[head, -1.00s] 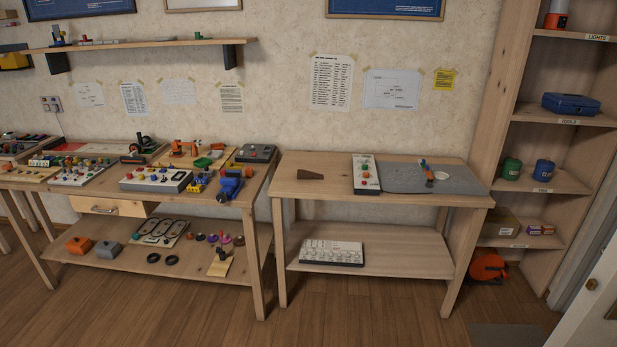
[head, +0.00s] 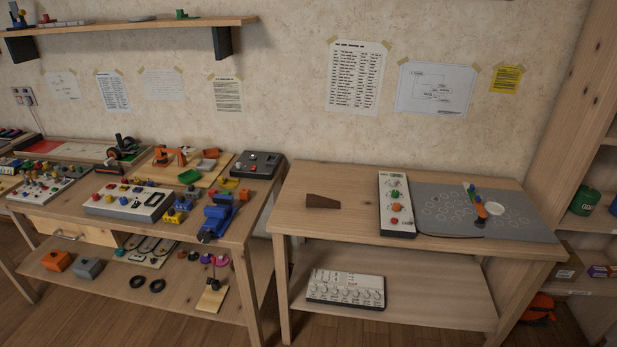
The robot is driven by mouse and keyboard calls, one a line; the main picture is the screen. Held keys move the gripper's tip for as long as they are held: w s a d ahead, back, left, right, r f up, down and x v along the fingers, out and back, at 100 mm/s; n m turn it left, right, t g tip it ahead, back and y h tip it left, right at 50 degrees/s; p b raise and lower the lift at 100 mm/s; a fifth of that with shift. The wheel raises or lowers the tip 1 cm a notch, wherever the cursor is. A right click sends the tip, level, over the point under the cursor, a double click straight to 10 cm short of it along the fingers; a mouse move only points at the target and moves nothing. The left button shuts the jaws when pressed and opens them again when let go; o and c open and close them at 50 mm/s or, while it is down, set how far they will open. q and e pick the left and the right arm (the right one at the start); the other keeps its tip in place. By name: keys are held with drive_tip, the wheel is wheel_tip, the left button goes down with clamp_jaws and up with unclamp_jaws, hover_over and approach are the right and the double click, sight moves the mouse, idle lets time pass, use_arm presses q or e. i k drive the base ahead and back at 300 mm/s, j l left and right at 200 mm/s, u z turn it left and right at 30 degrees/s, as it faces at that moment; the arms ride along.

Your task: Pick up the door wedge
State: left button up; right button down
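A dark brown door wedge (head: 322,201) lies on the left part of the right-hand wooden table (head: 352,230) in the head view. It stands apart from the other things, with bare wood around it. Neither of my grippers shows in the head view.
Right of the wedge are a white panel with coloured knobs (head: 396,205) and a grey mat (head: 450,208). A white box (head: 346,289) sits on the lower shelf. The left workbench is crowded, with a blue vise (head: 217,217) at its right end. A tall shelf unit (head: 560,140) stands right.

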sight(311, 201)
drive_tip(key=i+l+u, duration=0.15)
drive_tip(key=i+l, duration=0.4)
drive_tip(key=i+l+u, duration=0.15)
drive_tip(key=i+l, duration=0.35)
drive_tip(key=l, duration=0.2)
